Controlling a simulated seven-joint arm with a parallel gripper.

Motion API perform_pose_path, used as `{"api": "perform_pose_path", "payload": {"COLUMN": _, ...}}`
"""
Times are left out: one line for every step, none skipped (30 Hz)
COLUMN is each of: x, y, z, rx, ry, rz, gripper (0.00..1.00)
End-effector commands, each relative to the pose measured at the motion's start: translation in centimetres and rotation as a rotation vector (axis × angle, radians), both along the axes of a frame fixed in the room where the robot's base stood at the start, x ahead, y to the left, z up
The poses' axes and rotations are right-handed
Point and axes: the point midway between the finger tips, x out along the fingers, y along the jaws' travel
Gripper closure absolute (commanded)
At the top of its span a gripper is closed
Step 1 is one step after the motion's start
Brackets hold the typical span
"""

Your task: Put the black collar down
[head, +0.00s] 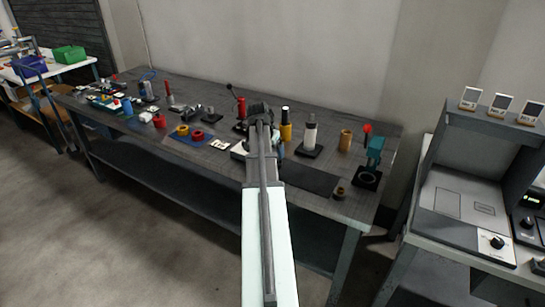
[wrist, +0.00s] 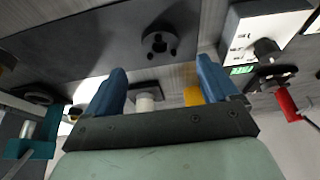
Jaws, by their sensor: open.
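A dark round piece with short lugs, which looks like the black collar (wrist: 150,40), sits on or at the edge of a dark mat (wrist: 75,42) in the wrist view. My gripper (wrist: 160,85) has its two blue fingers spread wide with nothing between them. The collar lies beyond the fingertips, apart from both. In the head view my arm hides the fingers and I cannot make out the collar; the dark mat (head: 308,179) shows right of the arm.
A white box with a green display (wrist: 262,32) is close to the right in the wrist view. A small dark ring (head: 340,193) is near the right front edge.

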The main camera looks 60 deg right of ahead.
Motion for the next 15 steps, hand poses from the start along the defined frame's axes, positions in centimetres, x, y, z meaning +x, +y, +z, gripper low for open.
{"api": "perform_pose_path", "payload": {"x": 0.0, "y": 0.4, "z": 0.8, "rx": -0.002, "ry": -0.001, "rz": 0.000, "gripper": 0.13}}
{"api": "perform_pose_path", "payload": {"x": 0.0, "y": 0.5, "z": 1.2, "rx": -0.002, "ry": -0.002, "rz": 0.001, "gripper": 0.13}}
{"api": "perform_pose_path", "payload": {"x": 0.0, "y": 0.7, "z": 1.7, "rx": -0.002, "ry": -0.001, "rz": 0.000, "gripper": 0.13}}
{"api": "perform_pose_path", "payload": {"x": 0.0, "y": 0.9, "z": 2.0, "rx": -0.001, "ry": -0.001, "rz": 0.001, "gripper": 0.13}}
{"api": "perform_pose_path", "payload": {"x": 0.0, "y": 1.0, "z": 2.3, "rx": -0.001, "ry": -0.001, "rz": 0.001, "gripper": 0.13}}
{"api": "perform_pose_path", "payload": {"x": 0.0, "y": 1.1, "z": 2.7, "rx": -0.001, "ry": -0.001, "rz": 0.001, "gripper": 0.13}}
{"api": "perform_pose_path", "payload": {"x": 0.1, "y": 1.2, "z": 3.0, "rx": -0.002, "ry": -0.001, "rz": 0.001, "gripper": 0.13}}
{"api": "perform_pose_path", "payload": {"x": 0.1, "y": 1.3, "z": 3.2, "rx": -0.002, "ry": -0.001, "rz": 0.001, "gripper": 0.13}}
{"api": "perform_pose_path", "payload": {"x": 0.0, "y": 1.4, "z": 3.5, "rx": -0.001, "ry": -0.001, "rz": 0.001, "gripper": 0.13}}
{"api": "perform_pose_path", "payload": {"x": 0.0, "y": 1.5, "z": 3.6, "rx": -0.001, "ry": -0.001, "rz": 0.001, "gripper": 0.13}}
{"api": "perform_pose_path", "payload": {"x": 0.0, "y": 1.6, "z": 3.8, "rx": 0.000, "ry": 0.000, "rz": 0.001, "gripper": 0.13}}
{"api": "perform_pose_path", "payload": {"x": 0.0, "y": 1.6, "z": 3.9, "rx": 0.000, "ry": 0.000, "rz": 0.001, "gripper": 0.13}}
{"api": "perform_pose_path", "payload": {"x": 0.0, "y": 1.7, "z": 4.0, "rx": 0.000, "ry": 0.000, "rz": 0.000, "gripper": 0.13}}
{"api": "perform_pose_path", "payload": {"x": 0.0, "y": 1.7, "z": 4.0, "rx": 0.000, "ry": 0.000, "rz": 0.000, "gripper": 0.13}}
{"api": "perform_pose_path", "payload": {"x": 0.0, "y": 1.7, "z": 4.1, "rx": 0.000, "ry": 0.000, "rz": 0.000, "gripper": 0.13}}
